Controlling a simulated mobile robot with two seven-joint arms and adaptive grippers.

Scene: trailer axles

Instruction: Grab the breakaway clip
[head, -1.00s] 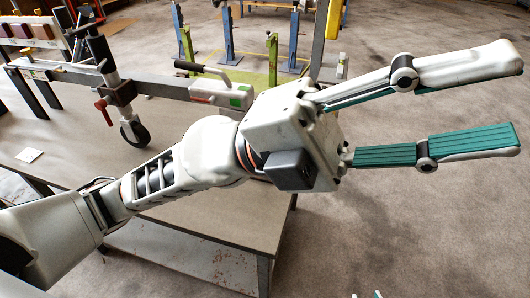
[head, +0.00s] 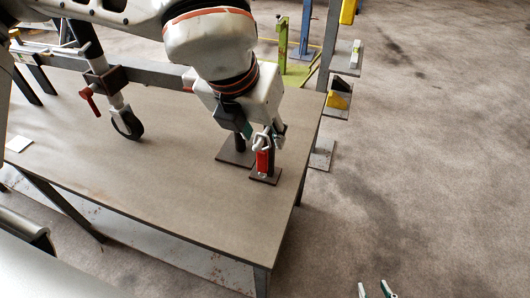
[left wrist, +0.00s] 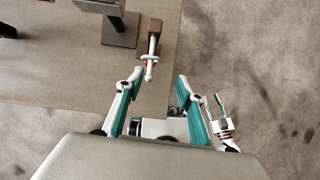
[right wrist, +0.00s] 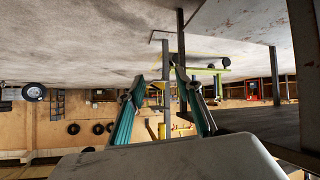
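The breakaway clip, red with a pale metal hook (head: 263,156), is on a small brown-based stand near the table's right edge. In the left wrist view the clip (left wrist: 151,62) lies just beyond the fingertips, nearer the left finger. My left gripper (head: 263,134) reaches down at the clip from above and behind. Its fingers (left wrist: 159,82) are spread, with no grasp visible. My right gripper (head: 375,290) shows only fingertips at the bottom edge of the head view. In the right wrist view its fingers (right wrist: 168,82) are apart and empty.
The grey table (head: 150,185) has clear room in front. A second plate with a post (head: 236,148) stands close behind the clip. A jockey wheel (head: 128,124) and a red handle (head: 89,99) stand to the left. A metal upright (head: 327,85) rises beyond the table's right edge.

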